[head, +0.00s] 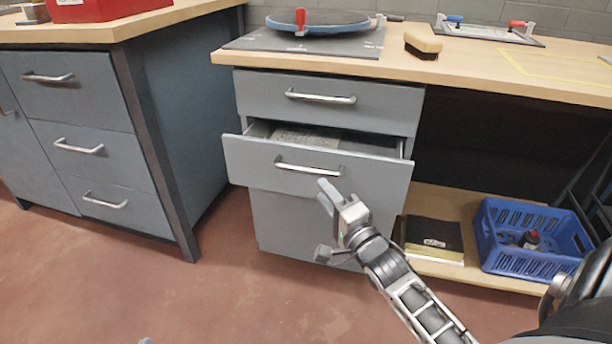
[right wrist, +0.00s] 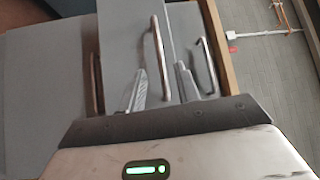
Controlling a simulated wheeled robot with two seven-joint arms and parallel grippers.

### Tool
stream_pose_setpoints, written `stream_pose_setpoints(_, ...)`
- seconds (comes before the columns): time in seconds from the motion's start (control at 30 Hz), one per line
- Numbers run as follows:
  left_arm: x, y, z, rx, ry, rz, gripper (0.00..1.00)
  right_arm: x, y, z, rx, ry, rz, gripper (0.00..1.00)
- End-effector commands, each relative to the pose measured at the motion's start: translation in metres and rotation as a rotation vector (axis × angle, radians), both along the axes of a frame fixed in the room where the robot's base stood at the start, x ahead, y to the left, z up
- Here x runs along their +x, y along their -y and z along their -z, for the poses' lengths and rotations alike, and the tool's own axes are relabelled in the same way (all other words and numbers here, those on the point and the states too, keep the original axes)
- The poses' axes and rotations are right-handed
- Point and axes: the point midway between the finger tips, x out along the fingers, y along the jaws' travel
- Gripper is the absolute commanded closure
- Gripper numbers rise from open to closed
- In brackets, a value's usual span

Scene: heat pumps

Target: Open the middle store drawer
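The middle store drawer (head: 240,160) of the grey cabinet stands partly pulled out, with something light and speckled (head: 305,138) inside. Its silver bar handle (head: 307,168) is also in the right wrist view (right wrist: 156,45). My right gripper (head: 335,200) is in front of the drawer, just below and right of the handle. In the right wrist view its two fingers (right wrist: 162,88) are apart, with the handle's near end showing between them; I cannot tell if they touch it. A small grey tip at the head view's bottom edge may be my left gripper (head: 145,341).
The top drawer (head: 265,95) above is shut. A blue crate (head: 530,240) and a dark box (head: 433,235) sit on the low shelf at right. Another drawer cabinet (head: 75,110) stands at left. The red floor (head: 215,270) in front is clear.

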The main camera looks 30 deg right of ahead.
Motion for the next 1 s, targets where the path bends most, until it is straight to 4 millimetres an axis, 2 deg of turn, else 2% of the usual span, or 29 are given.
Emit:
stream_pose_setpoints(0.03, 0.0, 0.001, 0.002, -0.019, 0.005, 0.002, 0.35, 0.013, 0.001, 0.0, -0.003, 0.006, 0.001, 0.68)
stream_pose_setpoints(0.2, 0.0, 0.003, -0.001, -0.077, 0.015, 0.008, 0.35, 0.048, 0.003, -0.004, -0.002, 0.003, 0.0, 0.68)
stream_pose_setpoints(0.4, 0.001, 0.004, -0.005, -0.121, 0.031, 0.012, 0.35, 0.076, 0.005, -0.009, -0.002, 0.0, 0.0, 0.68)
stream_pose_setpoints(0.6, 0.002, 0.004, -0.012, -0.138, 0.055, 0.011, 0.35, 0.087, 0.006, -0.012, -0.002, -0.002, 0.001, 0.68)
stream_pose_setpoints(0.87, 0.003, 0.004, -0.015, -0.139, 0.063, 0.013, 0.35, 0.088, 0.006, -0.012, -0.002, -0.002, 0.001, 0.68)
stream_pose_setpoints(0.97, 0.003, 0.005, -0.015, -0.138, 0.064, 0.014, 0.35, 0.088, 0.006, -0.012, -0.002, -0.002, 0.001, 0.95)
stream_pose_setpoints(1.0, 0.003, 0.005, -0.015, -0.138, 0.064, 0.015, 0.35, 0.088, 0.006, -0.012, -0.002, -0.002, 0.001, 1.0)
